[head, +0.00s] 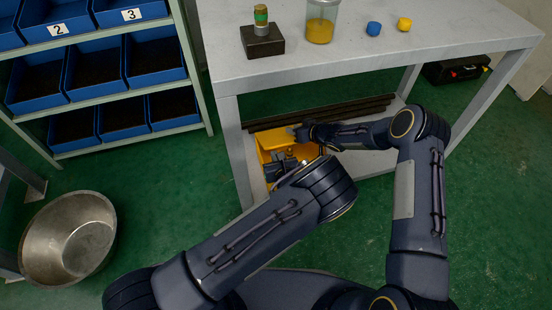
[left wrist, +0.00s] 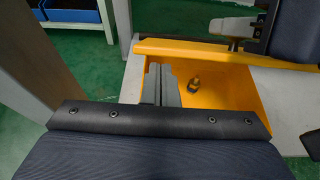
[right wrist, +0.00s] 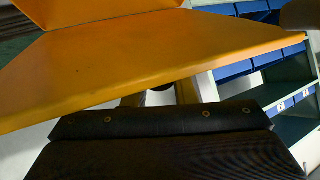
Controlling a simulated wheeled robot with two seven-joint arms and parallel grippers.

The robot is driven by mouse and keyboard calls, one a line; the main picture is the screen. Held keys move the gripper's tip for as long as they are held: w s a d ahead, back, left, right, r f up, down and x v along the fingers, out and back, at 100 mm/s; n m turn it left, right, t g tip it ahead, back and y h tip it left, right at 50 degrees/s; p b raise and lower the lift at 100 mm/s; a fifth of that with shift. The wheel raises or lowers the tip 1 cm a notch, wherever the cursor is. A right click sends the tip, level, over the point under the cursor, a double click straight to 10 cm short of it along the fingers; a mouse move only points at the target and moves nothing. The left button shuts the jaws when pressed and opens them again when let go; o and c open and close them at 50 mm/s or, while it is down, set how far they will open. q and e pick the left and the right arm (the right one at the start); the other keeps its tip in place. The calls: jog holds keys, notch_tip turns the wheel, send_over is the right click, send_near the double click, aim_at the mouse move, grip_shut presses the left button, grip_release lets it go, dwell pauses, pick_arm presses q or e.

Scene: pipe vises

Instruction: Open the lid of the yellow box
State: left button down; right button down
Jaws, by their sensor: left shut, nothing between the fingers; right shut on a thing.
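The yellow box (head: 270,139) stands on the lower shelf under the table. Its inside shows in the left wrist view (left wrist: 232,75), with a small dark and brass-coloured item (left wrist: 194,86) on its floor. The lid (right wrist: 140,65) is raised and tilted, a broad yellow panel in the right wrist view. My right gripper (head: 298,132) is shut on the lid's edge; its fingertips are partly hidden behind the lid in its wrist view. My left gripper (left wrist: 160,84) is shut and empty, at the left part of the box opening. My left arm hides the near part of the box.
The table top (head: 420,45) is above, holding a dark block with a small cylinder (head: 262,38), a glass jar (head: 321,22), and blue (head: 374,28) and yellow (head: 404,24) pieces. Dark bars (head: 340,109) lie behind the box. A metal bowl (head: 68,238) stands on the floor at left.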

pick_arm(q)
jog(key=shift+w+a+r, duration=0.1)
jog(key=shift+w+r, duration=0.35)
jog(key=shift+r, duration=0.3)
pick_arm(e)
jog(key=c, duration=1.2)
grip_release()
jog(key=shift+s+d+f, duration=0.1)
jog(key=shift+f, duration=0.05)
pick_arm(q)
jog(key=shift+r, duration=0.1)
pick_arm(e)
jog(key=shift+f, duration=0.1)
